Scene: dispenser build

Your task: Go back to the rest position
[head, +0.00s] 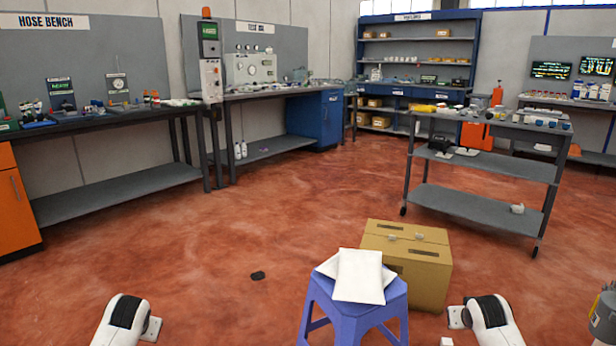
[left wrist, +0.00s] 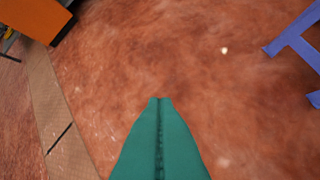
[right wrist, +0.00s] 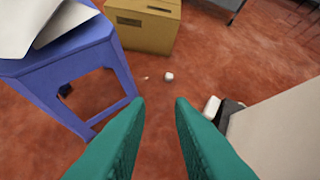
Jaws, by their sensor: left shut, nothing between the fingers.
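My left gripper (left wrist: 160,100) shows in the left wrist view with its two green fingers pressed together and nothing between them, above bare red floor. My right gripper (right wrist: 160,100) shows in the right wrist view with its green fingers apart and nothing between them, above the floor beside the blue stool. In the head view both of my forearms come up from the bottom edge, one on each side of the stool, and the fingers of both grippers are hidden there.
A blue stool (head: 355,307) bearing white packets (head: 358,276) stands close in front, a cardboard box (head: 432,284) just behind it. A grey cart (head: 480,162) stands at right. The hose bench (head: 120,186) is at left. Small white pieces (right wrist: 168,76) lie on the floor. Mid-floor is mostly clear.

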